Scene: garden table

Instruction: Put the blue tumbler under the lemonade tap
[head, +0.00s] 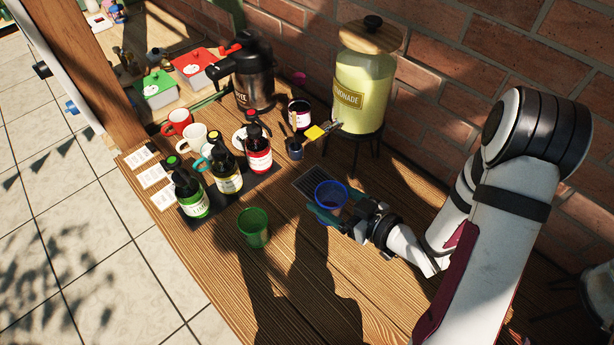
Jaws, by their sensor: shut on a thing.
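The blue tumbler (331,193) is between the fingers of my gripper (330,212), which is shut on it. I cannot tell whether its base touches the surface. It is in front of the lemonade dispenser (375,75), beside a dark slatted drip tray (309,181). The dispenser is a glass jar of pale yellow drink with a wooden lid, on a dark stand. Its tap (334,123) points toward the front left, with a yellow tag (314,132) beside it. The tumbler is apart from the tap, nearer the camera.
A green tumbler (253,228) stands front left. Several syrup bottles with pumps (227,176) stand on a dark mat. Mugs (176,124), a black coffee jug (252,78) and a dark jar (299,114) stand behind. A brick wall (450,100) bounds the back. The front right planks are clear.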

